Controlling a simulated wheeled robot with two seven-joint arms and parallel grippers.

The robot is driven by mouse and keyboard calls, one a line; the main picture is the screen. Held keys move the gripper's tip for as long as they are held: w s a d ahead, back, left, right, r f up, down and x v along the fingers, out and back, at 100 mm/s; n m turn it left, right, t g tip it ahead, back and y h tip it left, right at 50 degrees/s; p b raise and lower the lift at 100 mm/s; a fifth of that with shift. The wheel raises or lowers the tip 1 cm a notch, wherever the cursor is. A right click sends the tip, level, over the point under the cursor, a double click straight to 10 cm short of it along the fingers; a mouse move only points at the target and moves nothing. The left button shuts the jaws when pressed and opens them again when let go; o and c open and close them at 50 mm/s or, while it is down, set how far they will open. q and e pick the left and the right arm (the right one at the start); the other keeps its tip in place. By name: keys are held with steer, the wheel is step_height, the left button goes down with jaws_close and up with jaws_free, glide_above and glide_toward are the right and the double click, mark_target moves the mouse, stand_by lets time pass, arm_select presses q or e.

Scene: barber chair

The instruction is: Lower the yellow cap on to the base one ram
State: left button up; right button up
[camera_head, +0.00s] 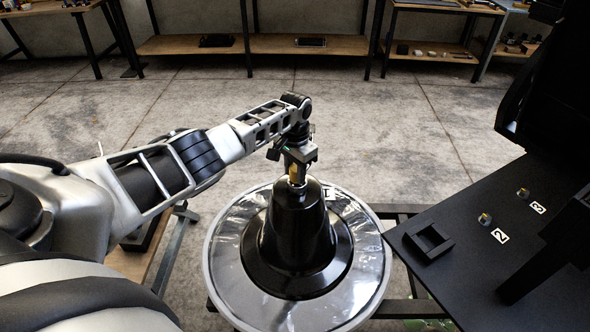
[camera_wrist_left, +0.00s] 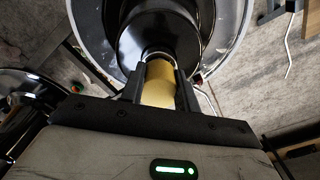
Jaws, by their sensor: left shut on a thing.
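The yellow cap (camera_head: 293,173) is between the fingers of my left gripper (camera_head: 296,178), just above the top of the black cone-shaped base (camera_head: 297,235). The wrist view also shows the yellow cap (camera_wrist_left: 158,84) gripped between two dark fingers. A shiny metal ram end (camera_wrist_left: 158,54) shows at the cone's top, right by the cap's far end. I cannot tell whether cap and ram touch. The base has a wide silver disc (camera_head: 228,285) and a label, partly hidden, beside the cone. My right gripper is not in view.
A black panel (camera_head: 460,270) at right carries labels 2 (camera_head: 500,236) and 3 (camera_head: 538,207), each beside a small yellow-tipped fitting. A square black holder (camera_head: 429,242) sits on its left edge. Dark upright parts rise at far right. Workbenches stand at the back; the floor between is clear.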

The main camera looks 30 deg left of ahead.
arm_select(q)
steer(key=shift+f+b, duration=0.5)
steer(key=shift+f, duration=0.15)
steer(key=o, duration=1)
steer(key=shift+o, duration=0.2)
